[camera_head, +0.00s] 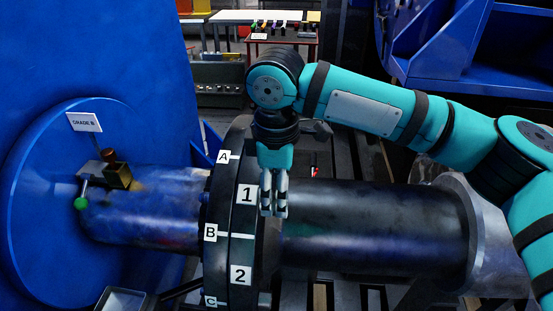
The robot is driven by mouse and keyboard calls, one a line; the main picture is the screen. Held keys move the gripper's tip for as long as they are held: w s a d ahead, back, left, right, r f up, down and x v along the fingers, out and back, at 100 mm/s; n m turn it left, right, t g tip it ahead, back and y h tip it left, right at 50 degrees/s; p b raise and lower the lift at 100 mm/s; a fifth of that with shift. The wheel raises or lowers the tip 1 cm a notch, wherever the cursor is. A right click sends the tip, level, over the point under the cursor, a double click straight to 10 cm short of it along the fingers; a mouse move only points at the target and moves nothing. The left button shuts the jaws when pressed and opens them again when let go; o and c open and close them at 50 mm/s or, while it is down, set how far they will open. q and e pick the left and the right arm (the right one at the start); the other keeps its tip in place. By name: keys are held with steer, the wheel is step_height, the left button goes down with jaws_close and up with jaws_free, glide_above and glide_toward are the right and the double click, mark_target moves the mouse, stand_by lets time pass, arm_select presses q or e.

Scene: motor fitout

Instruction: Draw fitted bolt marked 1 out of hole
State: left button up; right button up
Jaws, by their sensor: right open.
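The label 1 (247,195) is on the dark flange rim (243,257) in the middle of the head camera view, above the label 2 (240,275). My right gripper (273,210) points down just right of label 1, at the flange's right face, with its fingers open a little. I cannot make out the bolt marked 1; the gripper covers that part of the flange. I cannot tell whether the fingers touch anything. My left gripper is not in view.
Labels A, B and C mark the adjoining flange (216,190). A dark shaft (370,225) runs right to a grey end disc (490,240). A blue housing (100,40) stands left, with a small tray (122,300) below. A bench (283,38) with small coloured items stands behind.

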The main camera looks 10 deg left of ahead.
steer(key=f, duration=0.3)
steer(key=shift+w+f, duration=0.1)
steer(key=shift+w, duration=0.1)
steer(key=shift+f, duration=0.25)
steer(key=c, duration=0.8)
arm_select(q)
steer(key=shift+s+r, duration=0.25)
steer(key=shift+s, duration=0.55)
arm_select(e)
steer(key=shift+r, duration=0.1)
jaws_close()
